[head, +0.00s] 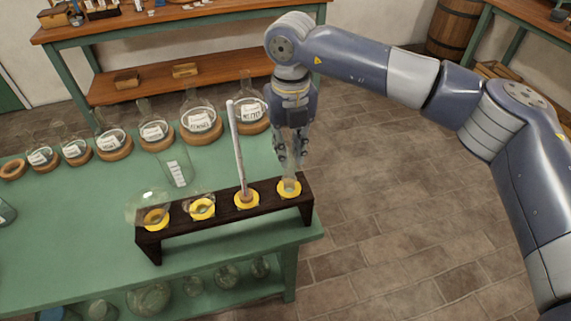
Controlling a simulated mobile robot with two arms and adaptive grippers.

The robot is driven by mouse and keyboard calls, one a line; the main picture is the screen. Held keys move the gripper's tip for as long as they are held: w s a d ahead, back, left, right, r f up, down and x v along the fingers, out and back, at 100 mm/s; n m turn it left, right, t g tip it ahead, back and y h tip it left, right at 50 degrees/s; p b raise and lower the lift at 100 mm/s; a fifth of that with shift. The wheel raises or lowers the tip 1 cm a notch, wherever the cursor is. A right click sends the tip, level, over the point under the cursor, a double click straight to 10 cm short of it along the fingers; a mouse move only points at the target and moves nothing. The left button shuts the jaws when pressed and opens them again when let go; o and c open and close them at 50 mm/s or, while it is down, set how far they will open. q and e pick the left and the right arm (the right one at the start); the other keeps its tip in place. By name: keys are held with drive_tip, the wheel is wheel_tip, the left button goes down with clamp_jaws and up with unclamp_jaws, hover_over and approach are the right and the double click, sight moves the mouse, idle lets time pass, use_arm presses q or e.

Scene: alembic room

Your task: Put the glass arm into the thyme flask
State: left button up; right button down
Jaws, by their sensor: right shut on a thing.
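My right gripper (291,160) points down over the right end of a dark wooden rack (225,207). It is shut on a clear glass piece (290,176), likely the glass arm, whose lower end is at the rack's rightmost yellow ring. The glass is faint, so I cannot tell whether it still rests in the ring. Labelled round flasks stand on cork rings along the table's back edge, including a large one (202,122) and one beside the gripper (252,117). The labels are too small to read surely, so I cannot tell which is thyme. My left gripper is out of view.
A tall pale rod (237,150) stands upright in the rack's third ring, left of my gripper. Clear glassware sits in the two left rings. A labelled beaker (177,172) stands behind the rack. The green table (75,235) has bare room at the left.

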drive_tip(key=shift+r+p, duration=0.55)
drive_tip(key=shift+r, duration=0.85)
